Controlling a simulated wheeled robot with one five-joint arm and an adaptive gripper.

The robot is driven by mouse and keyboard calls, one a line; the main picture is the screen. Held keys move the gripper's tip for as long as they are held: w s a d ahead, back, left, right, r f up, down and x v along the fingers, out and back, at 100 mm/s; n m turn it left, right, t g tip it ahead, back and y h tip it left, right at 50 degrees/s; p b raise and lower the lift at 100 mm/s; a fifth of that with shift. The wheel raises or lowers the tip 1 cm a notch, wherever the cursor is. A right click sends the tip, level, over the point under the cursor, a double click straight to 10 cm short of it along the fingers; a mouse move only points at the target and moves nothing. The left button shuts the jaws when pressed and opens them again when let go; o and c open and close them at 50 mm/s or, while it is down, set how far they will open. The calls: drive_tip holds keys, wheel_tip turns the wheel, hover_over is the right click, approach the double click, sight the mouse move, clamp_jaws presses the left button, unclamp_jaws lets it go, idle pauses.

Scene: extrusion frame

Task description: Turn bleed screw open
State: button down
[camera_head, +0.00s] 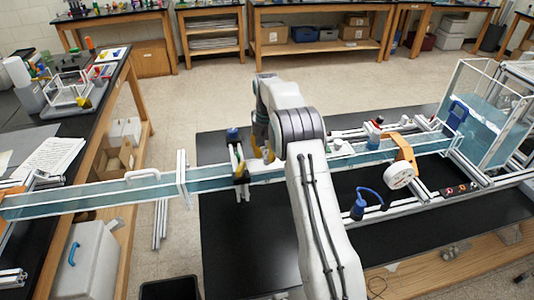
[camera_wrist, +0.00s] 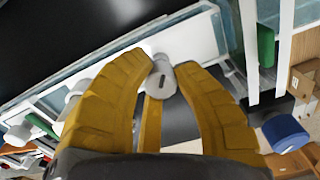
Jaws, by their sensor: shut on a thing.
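The bleed screw (camera_wrist: 162,82) is a light grey round piece with a dark slot in its face. It shows in the wrist view between the tips of my gripper's yellow fingers. My gripper (camera_wrist: 167,66) is shut on it, one finger on each side. In the head view my gripper (camera_head: 262,154) is at the long water channel (camera_head: 105,196), beside an upright post. My arm and fingers hide the screw there.
A blue knob (camera_head: 232,134) tops a post just left of my gripper; it also shows in the wrist view (camera_wrist: 285,133). Right of my arm are a white round gauge (camera_head: 399,175) on an orange bracket, a blue-handled part (camera_head: 372,196) and a clear water tank (camera_head: 487,112).

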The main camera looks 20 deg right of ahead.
sight(267, 153)
drive_tip(key=shift+s+a+f+n, duration=0.1)
drive_tip(key=shift+s+f+n, duration=0.15)
drive_tip(key=shift+n, duration=0.45)
drive_tip(key=c, duration=1.3)
unclamp_jaws()
drive_tip(key=o, duration=0.4)
drive_tip(key=shift+w+r, duration=0.1)
drive_tip(key=shift+r, duration=0.05)
drive_tip(key=shift+c, duration=0.2)
drive_tip(key=shift+r, duration=0.15)
wheel_tip(267, 153, up, 6)
drive_tip(key=shift+r, duration=0.6)
